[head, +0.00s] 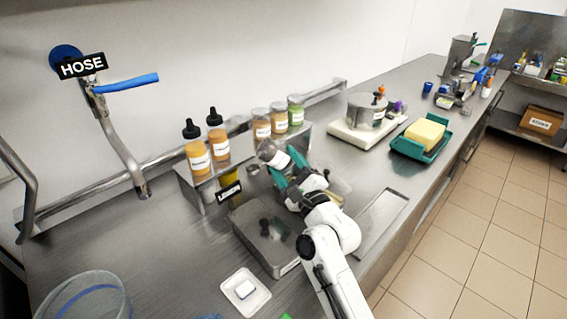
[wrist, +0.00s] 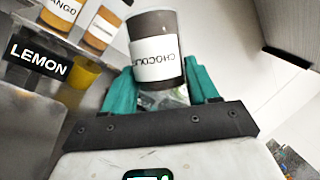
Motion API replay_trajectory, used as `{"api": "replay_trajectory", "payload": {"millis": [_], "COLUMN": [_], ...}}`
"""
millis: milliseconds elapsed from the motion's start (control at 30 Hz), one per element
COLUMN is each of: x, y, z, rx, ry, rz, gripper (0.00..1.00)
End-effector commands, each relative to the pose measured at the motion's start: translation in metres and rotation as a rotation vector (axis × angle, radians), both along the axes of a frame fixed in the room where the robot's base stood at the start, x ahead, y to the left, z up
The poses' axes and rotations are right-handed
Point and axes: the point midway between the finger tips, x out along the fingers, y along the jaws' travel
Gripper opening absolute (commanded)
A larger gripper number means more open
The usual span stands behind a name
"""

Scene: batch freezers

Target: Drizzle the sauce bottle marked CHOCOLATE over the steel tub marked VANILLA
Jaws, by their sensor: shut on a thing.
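The sauce bottle marked CHOCOLATE (wrist: 156,48) is brown with a white label, of which part of the word shows. It stands between the two teal fingers of my gripper (wrist: 162,92) in the wrist view, and the fingers are shut on it. In the head view my gripper (head: 285,170) is above the worktop, near the front of the steel shelf. The bottle is mostly hidden by the gripper there. I cannot read a VANILLA mark on any tub. A steel box-shaped container (head: 250,232) sits below my arm, partly hidden by it.
Bottles with black tips (head: 198,155) and several jars (head: 279,118) stand on the steel shelf, which bears a LEMON sign (wrist: 38,56). A scale with a pot (head: 365,112) and a green tray (head: 412,150) with a yellow block lie to the right. A white dish (head: 234,303) lies in front.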

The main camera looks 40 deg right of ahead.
Motion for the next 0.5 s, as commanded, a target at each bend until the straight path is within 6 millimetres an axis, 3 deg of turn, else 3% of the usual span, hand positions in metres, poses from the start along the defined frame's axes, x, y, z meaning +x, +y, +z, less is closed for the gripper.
{"api": "replay_trajectory", "payload": {"millis": [500], "x": [-0.017], "y": [-0.002], "z": [0.000], "rx": [0.000], "ry": [-0.001], "rz": [-0.001], "gripper": [0.17]}}
